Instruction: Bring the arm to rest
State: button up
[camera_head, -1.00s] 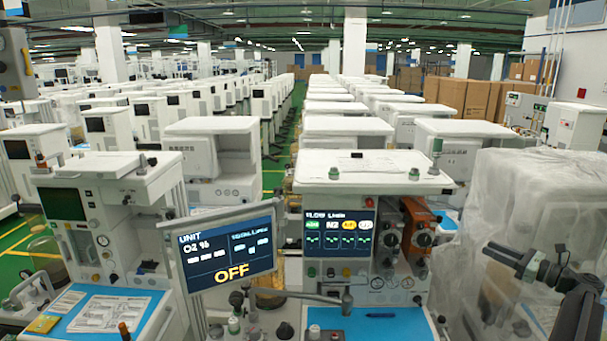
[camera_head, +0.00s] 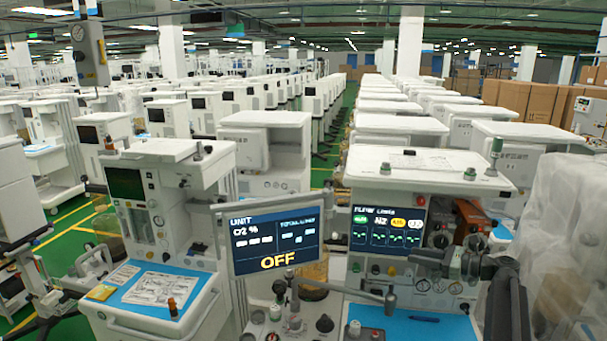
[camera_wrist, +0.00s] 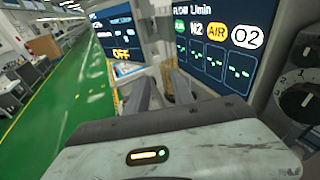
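My gripper (camera_head: 420,258) extends leftward from my dark arm at the lower right of the head view, in front of the flow-meter cart. In the wrist view my gripper's two grey fingers (camera_wrist: 158,90) stand apart with nothing visible between them. The flow screen (camera_head: 389,229) with its coloured gas labels is just above and behind the gripper in the head view. It also shows close by at the upper right of the wrist view (camera_wrist: 225,40). I cannot tell whether the gripper touches the cart.
A tilted monitor reading OFF (camera_head: 274,237) stands left of the flow screen. Two dark-and-orange vaporizers (camera_head: 467,218) are behind my arm. A plastic-wrapped unit (camera_head: 560,230) is at the right. A blue work surface (camera_head: 405,325) lies below. Green floor (camera_wrist: 75,85) is open at left.

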jog(key=s+a+f+n+g+h+b, duration=0.1)
jog(key=s+a+f+n+g, duration=0.3)
jog(key=a, duration=0.6)
jog(key=s+a+f+n+g+h+b, duration=0.1)
jog(key=s+a+f+n+h, duration=0.15)
jog(key=a+f, duration=0.55)
jog(key=s+a+f+n+g+h, duration=0.1)
jog(key=s+a+f+n+g, duration=0.25)
jog(key=a, duration=0.85)
jog(key=s+f+n+h, duration=0.4)
jog(key=s+f+n, duration=0.2)
jog(key=s+n, duration=0.15)
jog(key=s+d+f+n+g+h, duration=0.1)
jog(key=s+d+n+h, duration=0.3)
jog(key=d+n, duration=0.3)
jog(key=shift+d+f+h+b, duration=0.3)
jog(key=shift+d+h+b, duration=0.05)
jog(key=shift+d, duration=0.35)
